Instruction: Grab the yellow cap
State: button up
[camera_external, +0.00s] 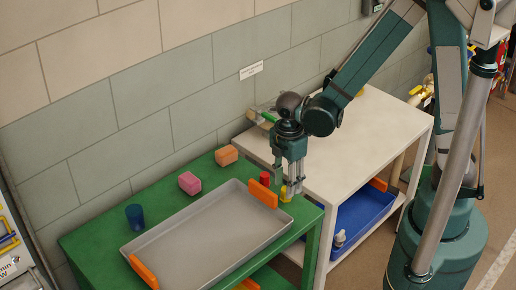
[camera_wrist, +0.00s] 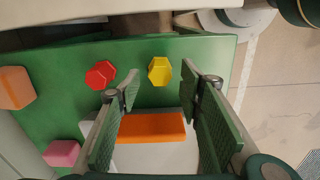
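The yellow cap (camera_external: 285,195) sits on the green table near its right end, close to the grey tray's orange handle. In the wrist view the yellow cap (camera_wrist: 160,71) looks hexagonal and lies just beyond my fingertips, roughly centred between them. My gripper (camera_external: 291,186) points down right at the cap in the external view and partly overlaps it. In the wrist view my gripper (camera_wrist: 160,82) is open, with nothing between its fingers. I cannot tell the exact height gap to the cap.
A red cap (camera_wrist: 100,75) stands left of the yellow one. The grey tray (camera_external: 205,235) has orange handles (camera_wrist: 150,128), one near my fingers. Orange (camera_external: 226,155) and pink (camera_external: 189,183) blocks and a blue cup (camera_external: 135,217) stand on the green table (camera_external: 88,245). A white table (camera_external: 375,125) adjoins it.

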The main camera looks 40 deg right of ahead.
jog(key=shift+f+b, duration=0.45)
jog(key=shift+f, duration=1.3)
jog(key=shift+c, duration=0.5)
jog(key=c, duration=0.8)
